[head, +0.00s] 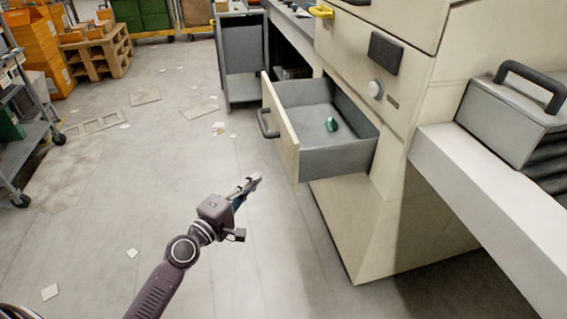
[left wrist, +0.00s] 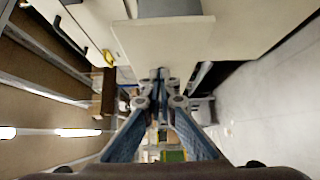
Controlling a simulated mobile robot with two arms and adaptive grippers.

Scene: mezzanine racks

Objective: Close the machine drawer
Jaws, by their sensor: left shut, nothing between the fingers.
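The machine drawer (head: 285,134) stands pulled out from the beige machine (head: 365,215) in the head view. It has a beige front, a dark handle and a grey inside, with a small green object (head: 331,125) lying in it. My left gripper (head: 253,181) is shut and empty, in front of the drawer and a little to its left, apart from it. In the left wrist view the shut fingers (left wrist: 160,78) point toward a pale panel (left wrist: 160,40) with a grey box shape above it, which looks like the drawer. My right gripper does not show.
A grey worktop (head: 490,185) with a handled grey box (head: 520,115) juts out at the right. A cart (head: 25,140) stands at the left edge. A wooden pallet stand (head: 95,55) and orange boxes (head: 40,45) are at the back left. The floor between is mostly clear, with scattered scraps.

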